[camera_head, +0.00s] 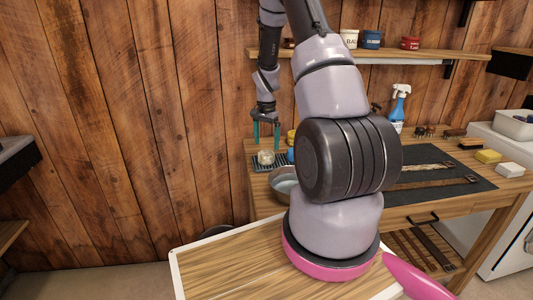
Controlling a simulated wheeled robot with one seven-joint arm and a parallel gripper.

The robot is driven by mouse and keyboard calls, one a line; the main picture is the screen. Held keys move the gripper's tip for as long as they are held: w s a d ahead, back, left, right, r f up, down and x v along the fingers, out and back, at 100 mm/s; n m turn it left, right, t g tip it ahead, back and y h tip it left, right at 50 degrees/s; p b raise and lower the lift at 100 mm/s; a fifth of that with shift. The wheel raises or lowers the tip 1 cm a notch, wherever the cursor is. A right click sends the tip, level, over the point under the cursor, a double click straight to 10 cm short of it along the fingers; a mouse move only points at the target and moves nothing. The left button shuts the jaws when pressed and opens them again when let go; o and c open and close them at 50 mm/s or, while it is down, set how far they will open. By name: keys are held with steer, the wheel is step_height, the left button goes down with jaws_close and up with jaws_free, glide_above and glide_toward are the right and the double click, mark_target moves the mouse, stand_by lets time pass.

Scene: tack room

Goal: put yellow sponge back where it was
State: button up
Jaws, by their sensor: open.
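A yellow block that looks like the yellow sponge (488,156) lies at the right end of the wooden workbench, beside a white block (510,169). My gripper (266,136) points down over the left end of the bench, far from that block. Its two teal fingers are apart with nothing between them. Below them a small cream-coloured lump (265,158) rests on a black slatted rack (262,167). A small yellow thing (291,136) shows partly behind my arm; I cannot tell what it is.
A metal bowl (283,182) and a blue spray bottle (398,104) stand on the workbench (440,206). A dark mat (425,196) holds leather straps. Several brushes (431,131) lie behind it. A shelf (390,54) with tins hangs above. My arm hides the bench's middle.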

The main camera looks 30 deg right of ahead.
step_height(320, 180, up, 5)
step_height(320, 180, up, 11)
steer(key=n+t, duration=0.1)
steer(key=t, duration=0.1)
glide_above(266, 153)
steer(key=s+a, duration=0.2)
steer(key=a, duration=0.2)
steer(key=s+a+r+n+t, duration=0.1)
steer(key=s+a+r, duration=0.15)
steer(key=r, duration=0.35)
steer(key=s+a+r+n, duration=0.1)
steer(key=s+a+r, duration=0.1)
steer(key=s+r, duration=0.25)
steer(key=s+a+r+n+t+y, duration=0.1)
steer(key=s+a+r+n+t, duration=0.1)
steer(key=s+r, duration=0.3)
steer(key=s+a+r+n+t+y, duration=0.1)
steer(key=s+a+r+n+t, duration=0.1)
steer(key=s, duration=1.1)
step_height(266, 153, up, 3)
steer(key=a+n, duration=0.1)
steer(key=a, duration=0.1)
steer(key=shift+a, duration=0.4)
